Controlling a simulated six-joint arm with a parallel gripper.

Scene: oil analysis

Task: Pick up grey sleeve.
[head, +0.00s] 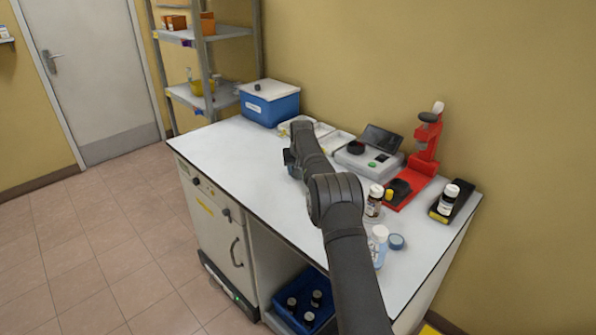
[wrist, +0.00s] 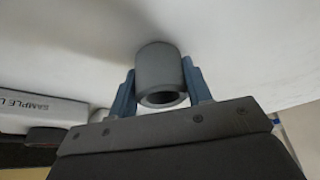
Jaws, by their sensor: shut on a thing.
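The grey sleeve (wrist: 160,68) is a short hollow cylinder with its open end towards the wrist camera. My gripper (wrist: 160,88) is shut on it, with one blue-grey finger against each side. In the head view my gripper (head: 292,160) is over the far part of the white bench top, and my own arm hides the sleeve there. The wrist view does not show clearly whether the sleeve touches the white surface behind it.
A blue box with a white lid (head: 269,103) stands at the bench's far end. White trays (head: 338,140), a grey instrument (head: 369,160) and a red stand (head: 424,150) line the wall side. Bottles (head: 374,201) stand nearer. The bench's left side (head: 225,150) is clear.

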